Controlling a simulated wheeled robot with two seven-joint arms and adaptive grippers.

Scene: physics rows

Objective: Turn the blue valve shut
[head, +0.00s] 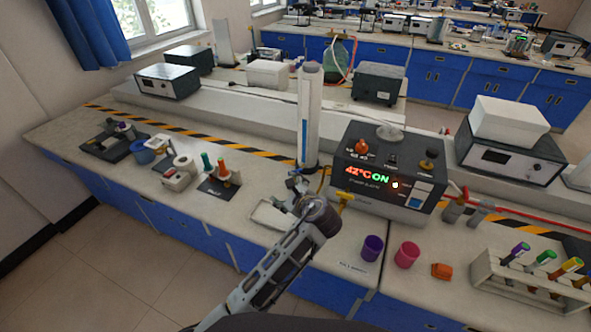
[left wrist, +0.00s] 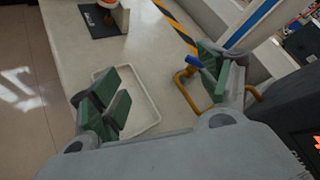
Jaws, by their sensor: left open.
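The blue valve handle (left wrist: 193,61) shows in the left wrist view on top of a yellow pipe (left wrist: 184,88), by the foot of a tall white column with a blue stripe. My left gripper (left wrist: 160,88) is open, its green-padded fingers spread wide with nothing between them. The right-hand finger is close beside the valve and partly covers the pipe; I cannot tell whether they touch. In the head view my left gripper (head: 299,187) is over the bench in front of the column, and it hides the valve there. My right gripper is not in view.
A white tray (head: 262,217) lies below the gripper. The white column (head: 309,120) stands behind it. A dark heater box (head: 360,182) with a lit display stands to the right. Purple (head: 372,248) and pink (head: 407,254) cups stand near the front edge.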

